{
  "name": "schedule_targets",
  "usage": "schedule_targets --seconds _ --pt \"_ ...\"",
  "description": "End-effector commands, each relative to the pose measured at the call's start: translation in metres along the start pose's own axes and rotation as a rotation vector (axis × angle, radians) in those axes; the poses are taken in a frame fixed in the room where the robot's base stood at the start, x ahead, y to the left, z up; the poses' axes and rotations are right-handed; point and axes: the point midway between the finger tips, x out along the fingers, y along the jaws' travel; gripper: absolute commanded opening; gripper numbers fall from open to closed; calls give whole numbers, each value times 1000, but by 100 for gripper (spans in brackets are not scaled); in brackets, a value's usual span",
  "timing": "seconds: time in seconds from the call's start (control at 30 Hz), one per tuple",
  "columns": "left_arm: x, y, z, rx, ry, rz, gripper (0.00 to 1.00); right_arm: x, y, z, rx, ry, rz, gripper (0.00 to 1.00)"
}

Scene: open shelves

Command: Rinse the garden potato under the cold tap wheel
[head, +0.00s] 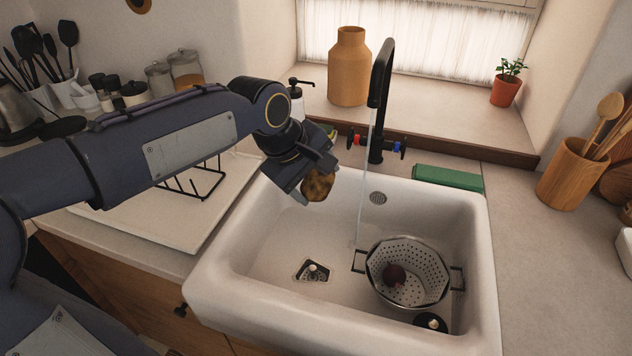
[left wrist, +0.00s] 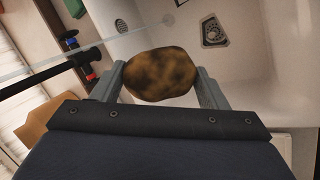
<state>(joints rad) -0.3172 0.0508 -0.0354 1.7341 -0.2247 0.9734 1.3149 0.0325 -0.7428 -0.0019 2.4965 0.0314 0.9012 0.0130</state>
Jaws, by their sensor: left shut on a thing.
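My left gripper (head: 312,186) is shut on the potato (head: 319,184), which is brown with dark dirt patches. It holds the potato over the left back part of the white sink, left of the water stream. In the left wrist view the potato (left wrist: 161,74) sits between both fingers. The black tap (head: 379,95) stands behind the sink, and a thin stream of water (head: 363,190) falls from it into the basin. The tap has a blue wheel (head: 398,148) on the right and a red wheel (head: 356,140) on the left. My right gripper is not in view.
A soap bottle (head: 296,100) and wooden vase (head: 349,68) stand behind. The basin's left side has free room.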

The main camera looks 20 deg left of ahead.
Motion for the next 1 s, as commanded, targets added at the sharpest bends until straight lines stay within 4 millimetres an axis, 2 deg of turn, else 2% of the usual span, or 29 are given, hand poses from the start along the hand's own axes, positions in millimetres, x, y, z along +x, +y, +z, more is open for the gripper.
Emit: schedule_targets --seconds 1.0 --pt "65 79 -1 1 -2 -4 43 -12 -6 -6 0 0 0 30"
